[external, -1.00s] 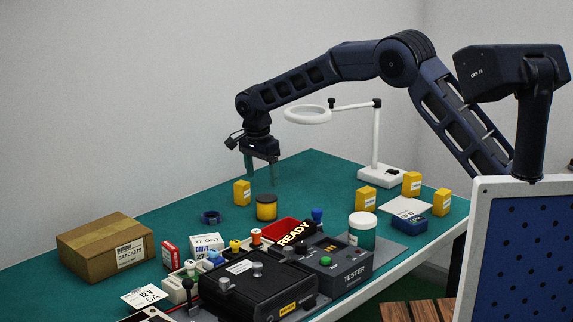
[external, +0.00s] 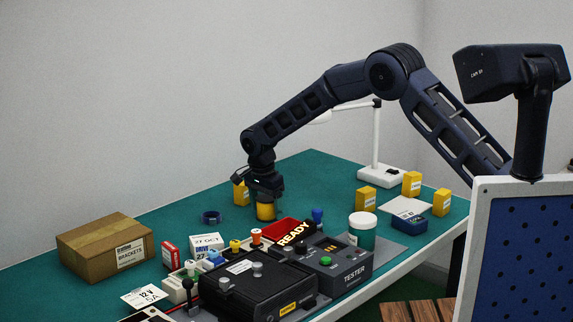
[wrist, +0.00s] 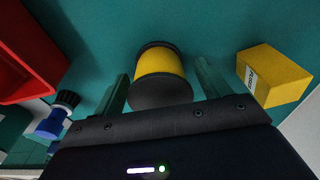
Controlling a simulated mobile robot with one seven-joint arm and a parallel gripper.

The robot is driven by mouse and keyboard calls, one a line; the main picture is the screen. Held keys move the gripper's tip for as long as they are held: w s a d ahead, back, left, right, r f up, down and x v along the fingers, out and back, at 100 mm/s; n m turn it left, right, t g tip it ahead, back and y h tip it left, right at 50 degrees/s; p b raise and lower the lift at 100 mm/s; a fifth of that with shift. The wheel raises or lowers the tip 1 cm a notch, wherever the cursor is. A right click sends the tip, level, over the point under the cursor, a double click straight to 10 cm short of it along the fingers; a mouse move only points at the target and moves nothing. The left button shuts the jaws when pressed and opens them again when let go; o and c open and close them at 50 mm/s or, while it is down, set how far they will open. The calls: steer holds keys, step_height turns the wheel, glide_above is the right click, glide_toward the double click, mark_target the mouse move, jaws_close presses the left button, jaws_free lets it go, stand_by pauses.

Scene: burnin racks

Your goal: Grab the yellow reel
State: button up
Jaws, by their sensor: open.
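The yellow reel (external: 265,212) stands upright on the green bench top, with dark end flanges. In the wrist view the reel (wrist: 160,66) lies between the two greenish finger pads, with a gap on each side. My gripper (external: 265,205) is over the reel with its fingers reaching down around it; the gripper body hides the reel's top in the external view. My gripper (wrist: 158,88) is open in the wrist view, and the fingers do not appear to touch the reel.
A yellow box (external: 241,194) stands close behind the reel; it also shows in the wrist view (wrist: 272,75). A red tray (external: 279,233) lies in front. A dark blue ring (external: 211,217) is to the left. A magnifier lamp (external: 376,150) stands to the right.

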steer(key=c, duration=1.2)
steer(key=shift+o, duration=0.2)
